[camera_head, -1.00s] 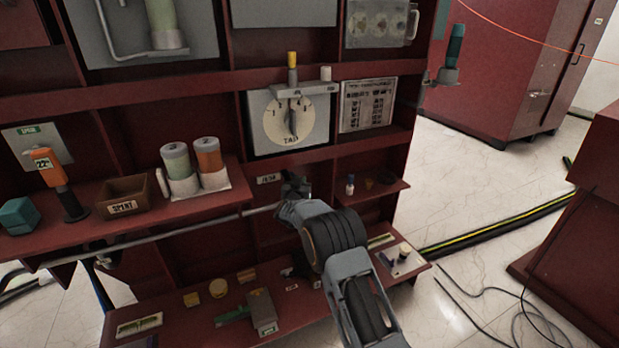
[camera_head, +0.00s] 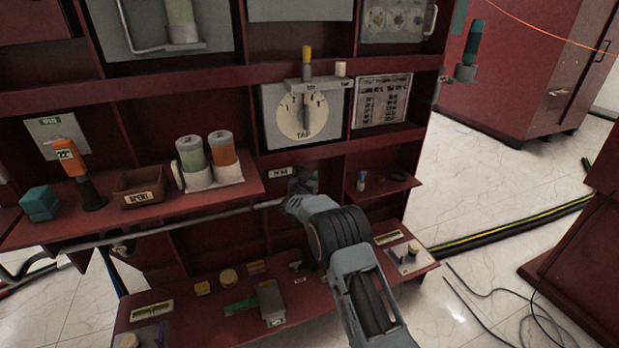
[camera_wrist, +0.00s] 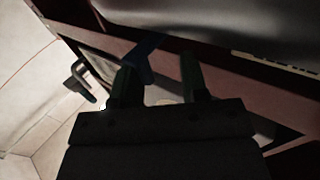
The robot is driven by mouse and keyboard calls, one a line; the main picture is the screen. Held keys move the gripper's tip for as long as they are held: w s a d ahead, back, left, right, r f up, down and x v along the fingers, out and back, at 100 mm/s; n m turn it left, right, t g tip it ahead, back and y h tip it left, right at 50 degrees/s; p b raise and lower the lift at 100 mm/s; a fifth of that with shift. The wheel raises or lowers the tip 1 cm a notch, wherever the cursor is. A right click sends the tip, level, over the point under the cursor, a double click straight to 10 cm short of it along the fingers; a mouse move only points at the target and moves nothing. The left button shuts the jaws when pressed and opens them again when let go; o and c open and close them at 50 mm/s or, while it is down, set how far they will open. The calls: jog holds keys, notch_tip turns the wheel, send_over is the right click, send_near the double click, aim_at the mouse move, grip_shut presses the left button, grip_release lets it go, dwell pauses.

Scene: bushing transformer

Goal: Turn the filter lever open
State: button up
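A dark blue lever-like piece (camera_wrist: 147,58) shows in the wrist view just beyond my fingers, below a large grey rounded body (camera_wrist: 225,28); I take it to be the filter lever. My gripper (camera_wrist: 157,78) has its two dark green fingers apart, with a gap between them. The blue piece reaches towards this gap beside the left finger; I cannot tell if they touch. In the head view my gripper (camera_head: 303,180) is at the cabinet, at the right end of a grey pipe (camera_head: 190,226), and hides the lever there. A small white label (camera_head: 280,172) is just left of it.
A tap dial (camera_head: 303,115) is above my gripper. A shelf with two cylinders (camera_head: 208,160) and a brown bin (camera_head: 139,188) is to the left. A small shelf (camera_head: 385,190) is close on the right. A lower shelf (camera_head: 205,318) holds small parts.

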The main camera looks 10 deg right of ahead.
jog(key=shift+d, duration=0.25)
jog(key=shift+s, duration=0.15)
jog(key=p+v, duration=0.3)
jog(key=v, duration=1)
jog(key=shift+s+a+p, duration=0.2)
jog(key=shift+a+p, duration=0.1)
